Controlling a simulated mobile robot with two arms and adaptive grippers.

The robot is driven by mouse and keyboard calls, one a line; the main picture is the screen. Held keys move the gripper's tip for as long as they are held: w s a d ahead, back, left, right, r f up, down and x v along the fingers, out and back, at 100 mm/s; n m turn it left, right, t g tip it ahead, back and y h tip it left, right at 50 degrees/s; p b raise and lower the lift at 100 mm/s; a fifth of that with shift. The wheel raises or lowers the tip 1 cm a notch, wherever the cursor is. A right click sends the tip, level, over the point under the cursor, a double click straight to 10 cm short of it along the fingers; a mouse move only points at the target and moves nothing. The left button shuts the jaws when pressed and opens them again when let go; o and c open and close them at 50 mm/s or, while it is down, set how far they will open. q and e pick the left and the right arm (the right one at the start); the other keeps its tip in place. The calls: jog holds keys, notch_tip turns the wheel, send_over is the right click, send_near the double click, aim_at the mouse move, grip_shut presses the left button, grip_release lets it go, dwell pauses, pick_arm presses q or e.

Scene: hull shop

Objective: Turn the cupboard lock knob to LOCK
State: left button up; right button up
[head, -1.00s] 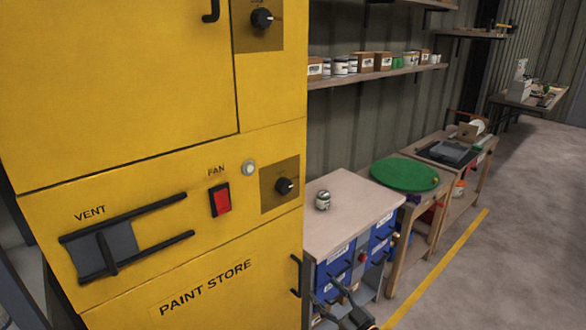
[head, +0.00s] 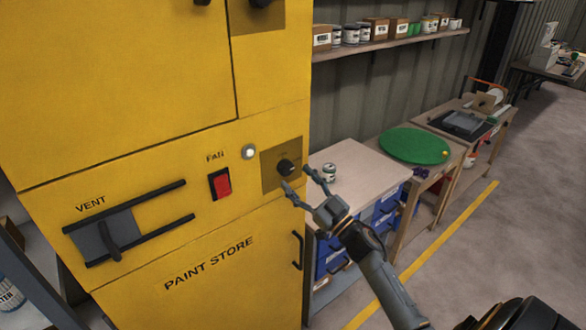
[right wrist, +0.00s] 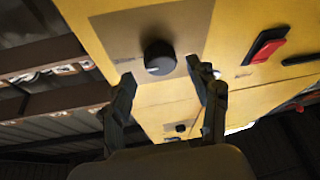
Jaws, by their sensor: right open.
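The yellow cupboard (head: 150,100) stands at the left in the head view. A black round knob (head: 286,167) sits on a brown plate (head: 270,178) right of the red fan switch (head: 219,184); the plate's lettering is too small to read. A second black knob (head: 261,3) is cut off at the top edge. My right gripper (head: 297,178) is open in front of the lower knob. In the right wrist view that knob (right wrist: 160,57) shows between and beyond the spread fingers (right wrist: 160,75), with no clear contact. My left gripper is not in view.
A vent slider (head: 110,235) and a door handle (head: 297,250) stick out from the cupboard. A bench with a small can (head: 329,172) stands just right of it. A green round board (head: 414,146) lies on a farther table. The floor at the right is clear.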

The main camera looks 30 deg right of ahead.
aim_at(286, 168)
jog(key=shift+x, duration=1.05)
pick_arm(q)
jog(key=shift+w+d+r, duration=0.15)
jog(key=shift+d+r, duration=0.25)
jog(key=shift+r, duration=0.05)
pick_arm(e)
jog(key=shift+w+a+r, duration=0.1)
jog(key=shift+w, duration=0.15)
jog(key=c, duration=1.2)
